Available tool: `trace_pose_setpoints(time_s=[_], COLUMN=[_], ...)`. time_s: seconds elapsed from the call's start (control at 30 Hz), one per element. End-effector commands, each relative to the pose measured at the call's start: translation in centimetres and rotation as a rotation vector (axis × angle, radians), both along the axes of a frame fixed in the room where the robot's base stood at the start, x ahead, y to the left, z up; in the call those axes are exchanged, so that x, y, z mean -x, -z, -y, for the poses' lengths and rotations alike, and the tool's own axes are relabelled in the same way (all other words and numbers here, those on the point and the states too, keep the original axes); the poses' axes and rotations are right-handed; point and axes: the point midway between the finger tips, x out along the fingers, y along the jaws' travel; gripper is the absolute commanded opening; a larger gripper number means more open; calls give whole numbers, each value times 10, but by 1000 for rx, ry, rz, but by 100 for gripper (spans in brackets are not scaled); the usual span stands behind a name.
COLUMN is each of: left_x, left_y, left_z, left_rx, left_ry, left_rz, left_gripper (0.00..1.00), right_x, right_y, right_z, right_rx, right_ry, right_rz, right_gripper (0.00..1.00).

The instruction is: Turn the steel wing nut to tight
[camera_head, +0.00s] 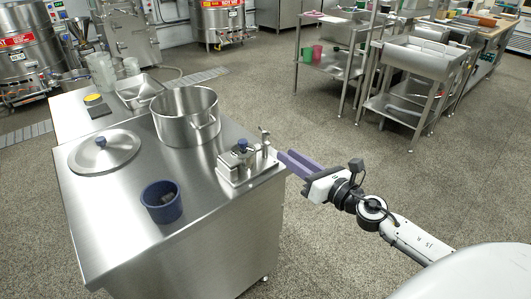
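A small steel fixture (247,165) sits at the right edge of the steel worktop, with a blue knob (242,145) on top. An upright steel part (264,137) at its right end looks like the steel wing nut, but it is too small to tell its angle or how tight it is. My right gripper (285,156) comes in from the right, its two purple fingers pointing at the fixture's right side. The fingers look parted with nothing between them, and their tips are close to the fixture, seemingly apart from it. My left gripper is not in view.
On the steel worktop (110,225) stand a large open pot (187,120) behind the fixture, a round lid (104,152) and a blue cup (161,202). Steel tables (415,60) stand far off; the floor on the right is free.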

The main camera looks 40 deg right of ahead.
Motion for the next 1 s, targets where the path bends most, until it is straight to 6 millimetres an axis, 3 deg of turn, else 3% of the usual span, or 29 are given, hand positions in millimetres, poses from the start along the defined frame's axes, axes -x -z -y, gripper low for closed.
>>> trace_pose_setpoints(time_s=[0.03, 0.1, 0.2, 0.7, 1.0], left_x=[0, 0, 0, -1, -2], left_y=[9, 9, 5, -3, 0], left_z=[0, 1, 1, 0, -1], left_rx=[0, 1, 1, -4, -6], left_ry=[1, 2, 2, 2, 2], left_rz=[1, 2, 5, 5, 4], left_gripper=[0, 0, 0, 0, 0], right_x=[-5, -9, -16, -91, -112], right_y=[-1, -8, -15, -16, -14], right_z=[4, 8, 9, 3, 1], right_rx=[108, 207, 263, 256, 255], right_ry=[-12, -23, -27, -24, -26], right_rz=[21, 36, 46, 46, 43], right_gripper=[22, 22, 22, 22, 22])
